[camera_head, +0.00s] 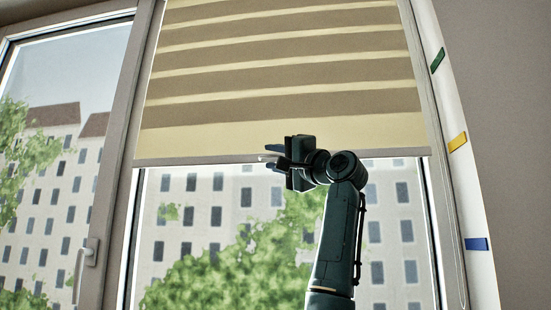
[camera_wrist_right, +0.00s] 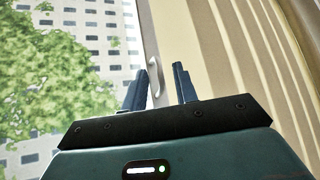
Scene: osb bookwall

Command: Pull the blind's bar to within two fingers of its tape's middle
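The blind (camera_head: 290,105), striped beige and brown, hangs over the upper part of the window. Its pale bar (camera_head: 390,153) runs along the lower edge, slightly tilted in the picture. Three tapes mark the frame at right: green (camera_head: 437,60), yellow (camera_head: 457,142) and blue (camera_head: 476,244). The bar's right end lies a little lower in the picture than the yellow tape. My right gripper (camera_head: 268,153) is at the bar's middle, fingers apart. In the right wrist view, a small pale curved handle (camera_wrist_right: 153,76) shows between the fingertips (camera_wrist_right: 160,80); contact cannot be told. My left gripper is out of view.
A window handle (camera_head: 90,252) sits on the frame at left. A thin cord (camera_head: 459,255) hangs by the right side of the window. Below the bar the glass is uncovered, with buildings and trees outside. My right arm crosses that area.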

